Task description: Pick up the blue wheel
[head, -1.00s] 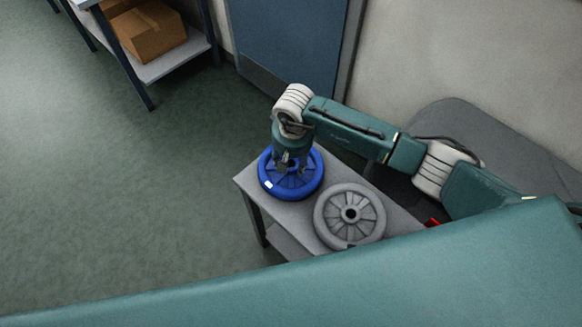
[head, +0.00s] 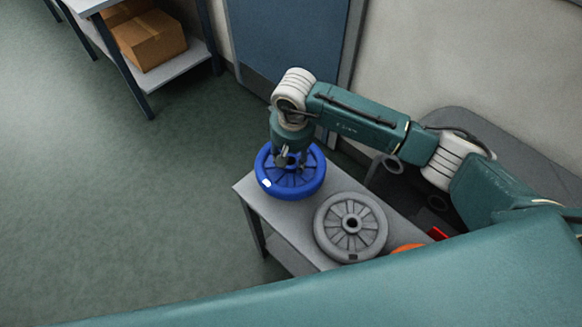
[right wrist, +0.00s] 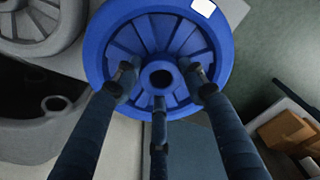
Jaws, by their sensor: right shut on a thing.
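The blue wheel (head: 308,183) with a white patch on its rim hangs in my right gripper (head: 291,160), slightly above the left end of a grey table (head: 262,203). In the right wrist view the three fingers of the right gripper (right wrist: 160,84) are shut on the spokes around the hub of the blue wheel (right wrist: 96,50). The wheel looks nearly level. My left gripper is not in view.
A grey wheel (head: 336,240) lies on the table close by on the right. Parts of an orange thing (head: 408,247) and a red thing (head: 438,233) show beyond it. A shelf with cardboard boxes (head: 155,45) stands at the back left. The floor on the left is clear.

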